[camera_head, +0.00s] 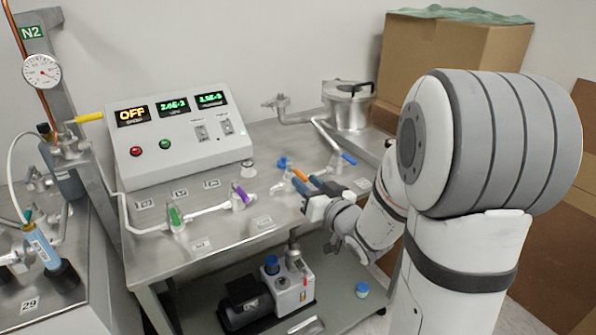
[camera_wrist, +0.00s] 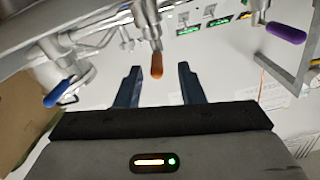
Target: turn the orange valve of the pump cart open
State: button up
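The orange valve handle (camera_head: 300,175) sits on the pump cart (camera_head: 262,240), on the pipe line between the purple and blue handles. In the wrist view the orange handle (camera_wrist: 157,66) points into the gap between the two dark blue fingers. My gripper (camera_wrist: 159,72) is open, with clear space on both sides of the handle and no visible contact. In the head view my gripper (camera_head: 303,184) is close beside the orange handle, and its fingers partly hide the valve body.
A purple handle (camera_head: 241,192) and a green handle (camera_head: 174,214) lie to the left, a blue handle (camera_head: 349,158) to the right. A control box (camera_head: 183,140) reading OFF stands behind. A pump (camera_head: 268,293) is on the lower shelf, and cardboard boxes (camera_head: 445,55) stand at right.

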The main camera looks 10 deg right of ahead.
aim_at(296, 171)
jog(key=x, duration=0.6)
jog(key=shift+d, duration=0.15)
jog(key=shift+c, duration=0.2)
grip_shut()
